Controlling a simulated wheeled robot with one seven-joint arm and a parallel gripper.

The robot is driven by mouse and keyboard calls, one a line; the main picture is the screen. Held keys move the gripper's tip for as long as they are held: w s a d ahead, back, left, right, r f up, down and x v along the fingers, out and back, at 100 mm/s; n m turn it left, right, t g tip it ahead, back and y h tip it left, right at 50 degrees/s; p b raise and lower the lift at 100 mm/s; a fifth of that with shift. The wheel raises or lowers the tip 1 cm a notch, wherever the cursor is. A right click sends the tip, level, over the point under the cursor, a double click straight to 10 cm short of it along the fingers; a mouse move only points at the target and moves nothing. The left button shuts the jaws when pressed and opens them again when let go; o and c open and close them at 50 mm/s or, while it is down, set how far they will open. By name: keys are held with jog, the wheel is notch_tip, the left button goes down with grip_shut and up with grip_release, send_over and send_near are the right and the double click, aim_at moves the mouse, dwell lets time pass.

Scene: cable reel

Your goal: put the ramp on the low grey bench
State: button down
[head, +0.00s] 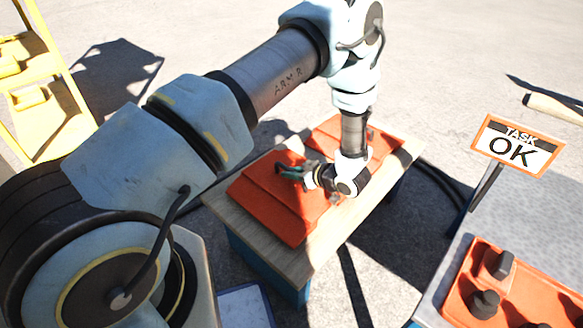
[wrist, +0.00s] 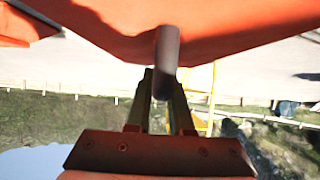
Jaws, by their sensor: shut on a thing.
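An orange-red ramp (head: 279,205) with raised steps is at the left part of a wooden-topped table in the head view. Its surface fills the top of the wrist view (wrist: 200,28). My gripper (head: 292,171) reaches in from the right over the ramp. In the wrist view my gripper (wrist: 163,85) is shut on a dark grey rounded handle (wrist: 167,48) on the ramp. I cannot tell whether the ramp touches the table. A grey-topped bench (head: 520,215) stands at the right of the head view; I cannot tell whether it is the low grey bench.
A second orange-red piece (head: 328,130) lies on the wooden table (head: 320,252), partly behind my arm. A red panel with dark knobs (head: 512,290) lies on the grey top. A "TASK OK" sign (head: 517,148) rises there. A yellow ladder (head: 45,85) stands at far left.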

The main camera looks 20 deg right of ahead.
jog(key=shift+f, duration=0.7)
jog(key=shift+f, duration=0.15)
jog(key=c, duration=0.8)
grip_release()
jog(key=p+v, duration=0.1)
jog(key=v, duration=1.1)
